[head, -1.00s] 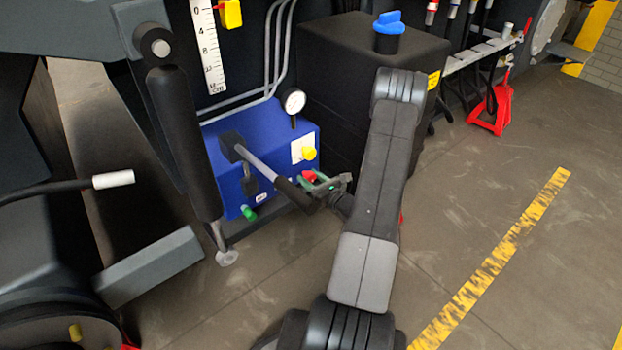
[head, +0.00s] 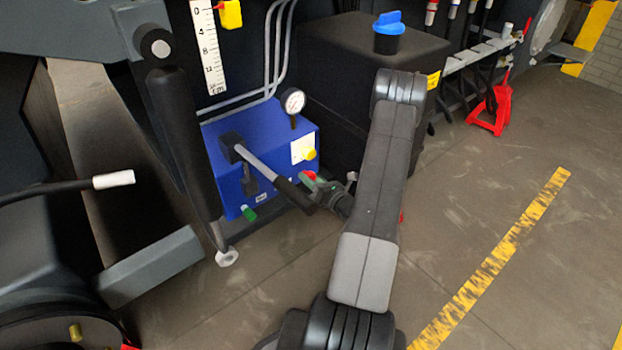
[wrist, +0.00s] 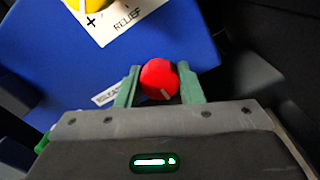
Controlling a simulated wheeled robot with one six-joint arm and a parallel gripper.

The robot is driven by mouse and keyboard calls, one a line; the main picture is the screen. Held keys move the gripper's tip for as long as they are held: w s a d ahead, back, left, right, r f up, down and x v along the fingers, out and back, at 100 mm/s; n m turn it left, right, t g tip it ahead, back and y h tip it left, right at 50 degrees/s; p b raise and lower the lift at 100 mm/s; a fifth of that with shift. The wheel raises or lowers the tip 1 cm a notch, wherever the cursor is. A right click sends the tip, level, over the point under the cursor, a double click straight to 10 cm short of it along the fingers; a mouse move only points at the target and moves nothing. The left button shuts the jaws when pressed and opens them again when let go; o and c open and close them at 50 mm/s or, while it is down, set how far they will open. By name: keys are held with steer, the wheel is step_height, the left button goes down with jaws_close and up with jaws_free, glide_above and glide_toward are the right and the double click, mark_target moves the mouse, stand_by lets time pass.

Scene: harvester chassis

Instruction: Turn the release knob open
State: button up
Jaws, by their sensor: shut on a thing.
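The release knob (wrist: 159,79) is red and round with a pale line on its face; it sits low on the blue pump block (head: 228,180). In the wrist view the two green fingers of my gripper (wrist: 158,92) stand on its left and right sides, shut on it. In the head view the red knob (head: 309,175) shows just past my gripper (head: 322,190), partly covered by it. A white label beside the left finger is partly hidden.
A lever with a black grip (head: 292,194) reaches from the block close to my gripper. A yellow knob (head: 309,153) with a relief label sits above the red one. A gauge (head: 293,101) and black tank (head: 350,90) stand behind.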

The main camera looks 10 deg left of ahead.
steer(key=o, duration=1)
steer(key=shift+c, duration=0.2)
steer(key=p+v, duration=0.2)
steer(key=v, duration=1.1)
steer(key=shift+s+d, duration=0.3)
steer(key=shift+f, duration=0.1)
steer(key=b+x, duration=0.2)
steer(key=x, duration=1.2)
steer(key=shift+d+n, duration=0.1)
steer(key=shift+n, duration=0.2)
